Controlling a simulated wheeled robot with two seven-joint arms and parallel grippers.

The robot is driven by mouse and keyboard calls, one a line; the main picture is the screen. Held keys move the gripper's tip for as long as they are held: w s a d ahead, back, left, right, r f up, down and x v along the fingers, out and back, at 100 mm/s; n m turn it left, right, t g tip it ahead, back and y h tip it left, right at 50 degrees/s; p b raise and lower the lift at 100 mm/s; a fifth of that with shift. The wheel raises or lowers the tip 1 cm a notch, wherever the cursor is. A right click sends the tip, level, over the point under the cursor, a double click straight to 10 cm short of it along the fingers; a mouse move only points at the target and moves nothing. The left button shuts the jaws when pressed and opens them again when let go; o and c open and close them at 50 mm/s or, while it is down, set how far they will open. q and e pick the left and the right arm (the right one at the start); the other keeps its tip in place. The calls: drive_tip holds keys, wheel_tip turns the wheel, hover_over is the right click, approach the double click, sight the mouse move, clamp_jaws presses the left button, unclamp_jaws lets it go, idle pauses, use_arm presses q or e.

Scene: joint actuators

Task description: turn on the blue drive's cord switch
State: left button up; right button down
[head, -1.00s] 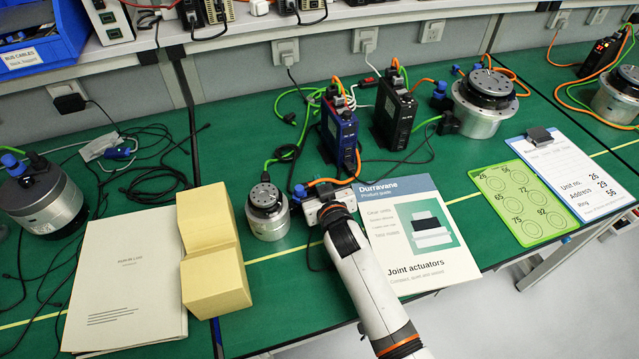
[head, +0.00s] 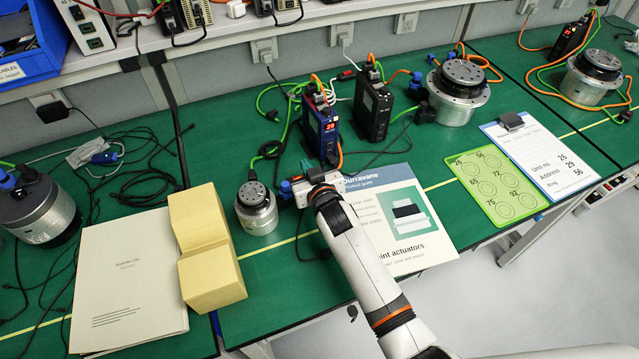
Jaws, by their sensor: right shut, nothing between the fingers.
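My right gripper (head: 306,188) is shut and empty, low over the bench in front of the blue drive, between the small actuator and the product guide. My left gripper is not in view.
A small silver actuator (head: 257,210) stands just left of the gripper. The product guide (head: 405,225) lies partly under my right arm. A black drive (head: 373,105) stands right of the blue one. Yellow blocks (head: 212,275) and a booklet (head: 125,280) lie left.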

drive_tip(key=v, duration=1)
drive_tip(key=shift+d, duration=0.15)
drive_tip(key=shift+f, duration=0.1)
